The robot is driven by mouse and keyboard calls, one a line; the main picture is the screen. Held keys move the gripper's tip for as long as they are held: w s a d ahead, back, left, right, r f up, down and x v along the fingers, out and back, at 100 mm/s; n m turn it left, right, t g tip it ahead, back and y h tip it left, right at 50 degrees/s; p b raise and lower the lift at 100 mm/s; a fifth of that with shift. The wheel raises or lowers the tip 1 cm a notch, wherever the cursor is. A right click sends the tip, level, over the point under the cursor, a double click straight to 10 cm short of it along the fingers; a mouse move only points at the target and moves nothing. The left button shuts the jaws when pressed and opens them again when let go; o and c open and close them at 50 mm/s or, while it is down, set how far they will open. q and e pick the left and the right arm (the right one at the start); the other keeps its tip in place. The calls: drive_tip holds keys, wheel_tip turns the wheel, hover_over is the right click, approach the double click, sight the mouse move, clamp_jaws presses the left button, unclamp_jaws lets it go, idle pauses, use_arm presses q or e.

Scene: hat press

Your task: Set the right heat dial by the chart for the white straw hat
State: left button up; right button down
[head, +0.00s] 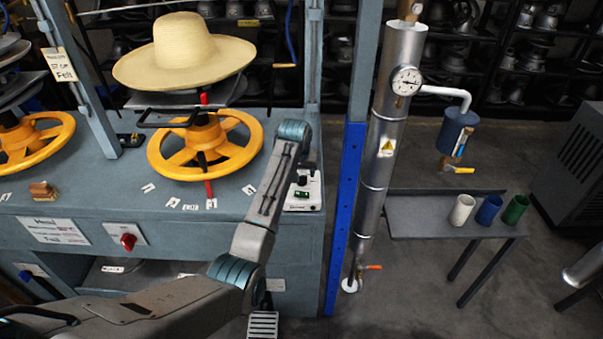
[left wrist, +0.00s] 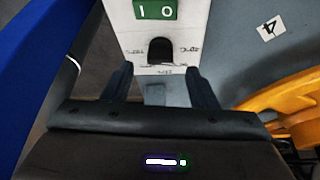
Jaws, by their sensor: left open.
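The heat control is a small white box (head: 304,190) at the right end of the grey bench, with a green switch. In the left wrist view, the black dial knob (left wrist: 160,50) sits below the green I/O switch (left wrist: 155,9), with small markings around it too blurred to read. My left gripper (left wrist: 161,88) is open and empty, its two fingers pointing at the box and either side of the knob's line, apart from it. The pale straw hat (head: 185,50) rests on the right-hand press. A printed chart plate (head: 53,231) is on the bench front; its text is mostly unreadable. My right gripper is out of view.
Yellow handwheels (head: 205,147) stand under the presses; one shows beside the box in the left wrist view (left wrist: 285,108). A blue post (head: 345,215) and a steel boiler pipe (head: 390,130) rise right of the bench. A red switch (head: 128,241) is on the bench front.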

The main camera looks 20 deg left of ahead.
sight(301, 176)
use_arm(q)
drive_tip(key=shift+x, duration=2.05)
drive_tip(key=c, duration=1)
drive_tip(key=shift+a+r+m+p, duration=0.2)
drive_tip(key=shift+m+p, duration=0.4)
drive_tip(key=shift+p, duration=0.35)
drive_tip(key=shift+m+h+p, duration=0.7)
drive_tip(key=shift+m+p, duration=0.05)
drive_tip(key=shift+m, duration=0.45)
drive_tip(key=shift+a+f+m+h+p, duration=0.1)
drive_tip(key=shift+m+h+p, duration=0.25)
drive_tip(key=shift+m, duration=0.65)
drive_tip(key=shift+w+m+h, duration=0.1)
drive_tip(key=shift+m+h, duration=0.25)
drive_tip(key=shift+m, duration=0.65)
drive_tip(key=shift+g, duration=0.3)
